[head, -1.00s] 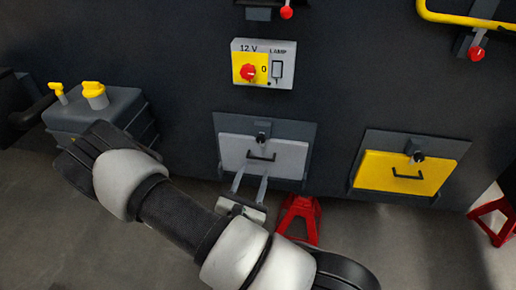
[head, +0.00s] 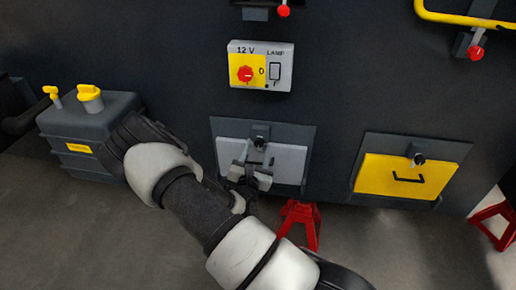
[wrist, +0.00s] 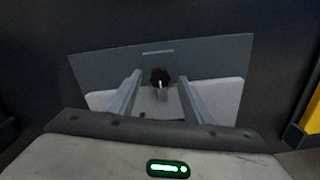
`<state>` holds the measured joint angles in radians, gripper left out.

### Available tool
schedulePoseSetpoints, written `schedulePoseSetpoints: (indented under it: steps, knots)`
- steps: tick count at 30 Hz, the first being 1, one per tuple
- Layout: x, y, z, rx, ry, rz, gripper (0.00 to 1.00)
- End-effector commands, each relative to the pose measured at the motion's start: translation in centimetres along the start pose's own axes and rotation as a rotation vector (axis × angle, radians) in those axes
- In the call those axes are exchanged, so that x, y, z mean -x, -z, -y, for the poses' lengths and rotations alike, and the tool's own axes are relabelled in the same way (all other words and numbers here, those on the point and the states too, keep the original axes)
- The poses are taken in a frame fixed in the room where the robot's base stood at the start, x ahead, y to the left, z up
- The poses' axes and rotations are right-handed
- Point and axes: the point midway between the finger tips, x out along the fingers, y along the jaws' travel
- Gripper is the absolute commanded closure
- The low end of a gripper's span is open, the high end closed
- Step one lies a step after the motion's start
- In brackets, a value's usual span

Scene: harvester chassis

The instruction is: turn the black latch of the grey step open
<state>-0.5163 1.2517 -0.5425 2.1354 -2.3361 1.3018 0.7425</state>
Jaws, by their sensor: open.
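The grey step (head: 289,161) is a light grey panel in a dark frame, low on the dark chassis wall. Its black latch (head: 260,141) is a round knob at the panel's top middle. In the wrist view the latch (wrist: 159,75) has a pale mark that looks upright. My gripper (head: 258,155) is open and empty in front of the grey step. In the wrist view its fingers (wrist: 161,88) reach toward the panel, one on each side of the latch; I cannot tell whether they touch it. The step's black handle is mostly hidden by my gripper.
A yellow step (head: 380,178) with its own black latch is at the right. A 12 V switch box (head: 261,66) with a red knob is above. A red stand (head: 301,222) is below; a grey tank (head: 88,135) with yellow caps is at left.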

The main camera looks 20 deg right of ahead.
Motion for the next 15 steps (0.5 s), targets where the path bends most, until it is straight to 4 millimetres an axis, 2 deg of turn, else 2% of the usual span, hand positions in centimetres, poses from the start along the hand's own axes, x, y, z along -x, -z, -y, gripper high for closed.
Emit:
schedulePoseSetpoints:
  steps: [6, 14, 15]
  knots:
    - [-1.7, 0.0, 0.0, 0.0, 0.0, 0.0, 0.54]
    - [-1.8, 0.0, 0.0, 0.001, 0.0, 0.0, 0.54]
    - [-1.8, 0.0, 0.0, 0.001, 0.0, 0.0, 0.57]
